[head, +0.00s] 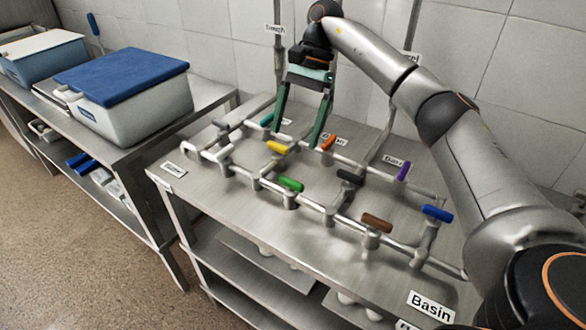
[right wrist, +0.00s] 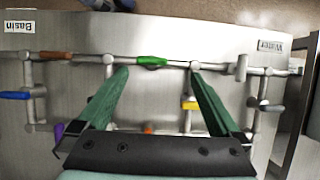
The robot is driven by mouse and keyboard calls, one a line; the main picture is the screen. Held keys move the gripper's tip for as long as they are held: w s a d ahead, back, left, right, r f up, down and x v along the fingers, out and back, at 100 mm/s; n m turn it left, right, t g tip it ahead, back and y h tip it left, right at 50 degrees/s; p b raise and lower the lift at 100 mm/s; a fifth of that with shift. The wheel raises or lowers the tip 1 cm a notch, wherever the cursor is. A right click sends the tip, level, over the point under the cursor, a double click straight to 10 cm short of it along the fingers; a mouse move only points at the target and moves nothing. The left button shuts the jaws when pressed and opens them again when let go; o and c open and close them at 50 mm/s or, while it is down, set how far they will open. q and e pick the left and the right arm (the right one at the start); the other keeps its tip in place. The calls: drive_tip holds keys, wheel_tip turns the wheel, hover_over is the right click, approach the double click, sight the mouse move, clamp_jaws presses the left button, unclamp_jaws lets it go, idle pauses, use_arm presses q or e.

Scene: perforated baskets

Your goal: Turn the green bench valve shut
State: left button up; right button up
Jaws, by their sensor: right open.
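The green bench valve (head: 291,184) sits on the front pipe run of the steel bench, between the yellow and brown valves. Its green handle lies roughly along the pipe, and in the right wrist view it shows at the upper middle (right wrist: 152,62). My right gripper (head: 296,136) is open and empty, pointing down over the back part of the bench, behind and apart from the green handle. In the right wrist view its two green fingers (right wrist: 158,73) are spread, with the green handle showing between and just beyond their tips. My left gripper is not in view.
Yellow (head: 278,147), orange (head: 328,142), black (head: 349,176), brown (head: 377,222), blue (head: 437,213) and purple (head: 402,171) handles stand close by on the pipes. A blue-lidded box (head: 125,100) stands on the left bench.

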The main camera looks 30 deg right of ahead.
sight(292, 180)
drive_tip(key=shift+h, duration=0.3)
drive_tip(key=x, duration=0.3)
drive_tip(key=d+x, duration=0.1)
drive_tip(key=x, duration=0.6)
drive_tip(key=shift+s+d+f+p, duration=0.1)
drive_tip(key=shift+s+f+p, duration=0.2)
drive_tip(key=shift+s+f, duration=0.15)
drive_tip(key=c, duration=1.2)
